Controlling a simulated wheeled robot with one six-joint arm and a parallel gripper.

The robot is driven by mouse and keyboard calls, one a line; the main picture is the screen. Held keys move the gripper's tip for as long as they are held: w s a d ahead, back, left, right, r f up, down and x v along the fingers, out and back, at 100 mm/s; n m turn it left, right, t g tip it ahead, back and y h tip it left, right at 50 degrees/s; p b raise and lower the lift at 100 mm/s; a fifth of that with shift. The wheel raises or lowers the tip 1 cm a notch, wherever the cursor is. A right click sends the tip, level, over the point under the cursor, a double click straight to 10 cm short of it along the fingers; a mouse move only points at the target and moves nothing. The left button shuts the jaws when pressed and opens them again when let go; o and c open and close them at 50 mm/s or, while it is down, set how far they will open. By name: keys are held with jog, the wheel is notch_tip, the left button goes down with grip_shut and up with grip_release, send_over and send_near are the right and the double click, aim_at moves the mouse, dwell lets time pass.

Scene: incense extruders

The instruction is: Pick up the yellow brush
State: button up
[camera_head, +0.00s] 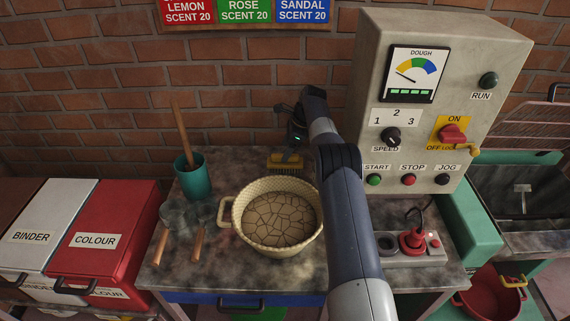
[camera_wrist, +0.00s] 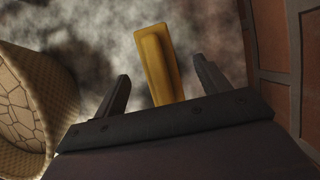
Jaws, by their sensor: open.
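The yellow brush (camera_head: 285,161) lies on the worktop behind the cream woven basket, close to the brick wall. In the wrist view its yellow body (camera_wrist: 160,62) lies between and beyond the two fingers, and its lower end is hidden by my gripper's body. My gripper (camera_wrist: 161,80) is open, with one finger on each side of the brush and a gap to both. In the head view my gripper (camera_head: 292,136) is small and dark above the brush, partly hidden by my arm. I cannot tell how high it is above the brush.
The basket (camera_head: 236,222) stands in front of the brush. A teal cup (camera_head: 194,182) with a wooden stick stands left. The control box (camera_head: 390,60) stands right. The brick wall (camera_head: 230,100) is close behind. A red-handled device (camera_head: 412,242) sits front right.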

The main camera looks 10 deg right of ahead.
jog(key=x, duration=0.1)
jog(key=p+x, duration=0.1)
jog(key=x, duration=0.2)
jog(key=shift+s+d+f, duration=0.2)
jog(key=shift+s+d, duration=0.05)
jog(key=shift+s, duration=0.05)
jog(key=shift+a+f, duration=0.2)
jog(key=shift+f, duration=0.35)
jog(key=shift+f, duration=0.25)
jog(key=shift+c, duration=0.4)
jog(key=c, duration=1)
jog(key=shift+c, duration=0.2)
jog(key=shift+r, duration=0.1)
